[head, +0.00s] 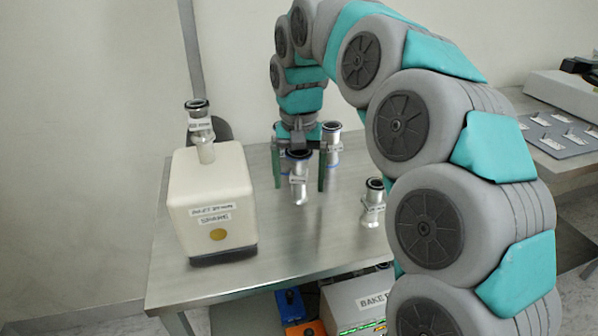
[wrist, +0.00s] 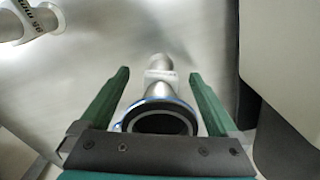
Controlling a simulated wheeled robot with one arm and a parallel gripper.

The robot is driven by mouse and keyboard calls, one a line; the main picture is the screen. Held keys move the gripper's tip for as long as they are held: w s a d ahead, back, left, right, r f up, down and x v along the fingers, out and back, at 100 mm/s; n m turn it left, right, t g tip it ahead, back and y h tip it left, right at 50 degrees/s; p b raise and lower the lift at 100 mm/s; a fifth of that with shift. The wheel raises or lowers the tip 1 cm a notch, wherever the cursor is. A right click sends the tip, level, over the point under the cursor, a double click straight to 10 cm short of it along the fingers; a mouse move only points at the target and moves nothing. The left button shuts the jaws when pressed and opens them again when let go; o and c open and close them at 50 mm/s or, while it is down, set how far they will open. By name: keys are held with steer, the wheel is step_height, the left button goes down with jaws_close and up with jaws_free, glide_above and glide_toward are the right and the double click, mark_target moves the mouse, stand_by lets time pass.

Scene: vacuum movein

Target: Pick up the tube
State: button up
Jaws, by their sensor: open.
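A metal tube (head: 298,181) with a dark rim and a white label stands upright on the steel table. My gripper (head: 299,187) points down at it, with one green finger on each side. In the wrist view, the tube (wrist: 160,92) lies between the open fingers of my gripper (wrist: 159,74), with visible gaps on both sides. Its rim shows a blue ring near the palm. A second tube (head: 332,144) stands just behind and right of the gripper. A third tube (head: 373,204) stands further right, near my arm.
A cream box (head: 212,203) stands on the table (head: 270,262) at left, with another labelled tube (head: 201,132) upright on top. A labelled tube (wrist: 38,22) shows at the wrist view's top left. The front of the table is clear. A bake unit (head: 355,305) sits below.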

steer(key=c, duration=1.4)
